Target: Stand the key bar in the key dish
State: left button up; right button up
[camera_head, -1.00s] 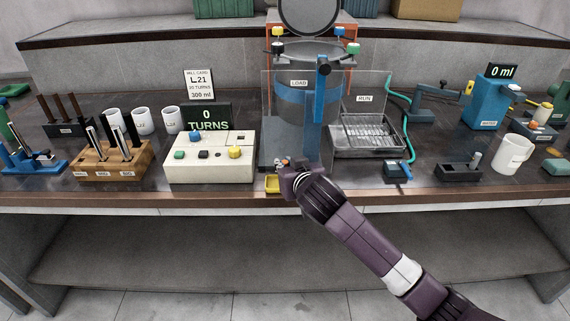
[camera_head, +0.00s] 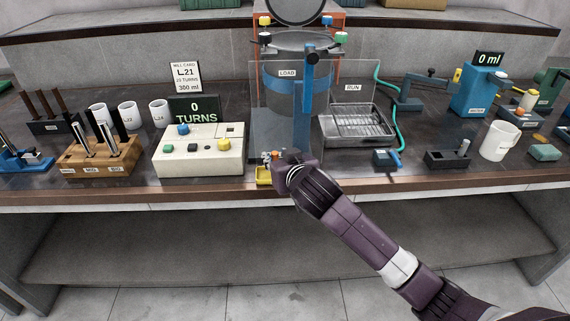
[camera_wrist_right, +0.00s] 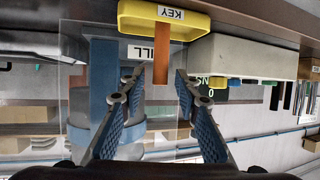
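The yellow key dish (camera_head: 263,176) sits at the front edge of the bench, below my right gripper in the head view. In the right wrist view the dish (camera_wrist_right: 135,15), labelled KEY, is at the top of the picture. An orange bar (camera_wrist_right: 161,64), which looks like the key bar, runs straight from the dish between my right fingers. It appears upright, but its foot is hidden by the dish wall. My right gripper (camera_wrist_right: 159,78) is open, with a gap on each side of the bar. In the head view the right gripper (camera_head: 274,160) largely hides the bar. My left gripper is not in view.
A cream control box (camera_head: 200,155) stands left of the dish. The LOAD mill with a clear screen (camera_head: 262,120) stands just behind it. A small blue device (camera_head: 384,159) and a metal tray (camera_head: 358,138) are to the right. The bench edge is close in front.

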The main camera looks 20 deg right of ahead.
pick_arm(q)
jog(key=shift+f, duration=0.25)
pick_arm(e)
jog(key=v, duration=1)
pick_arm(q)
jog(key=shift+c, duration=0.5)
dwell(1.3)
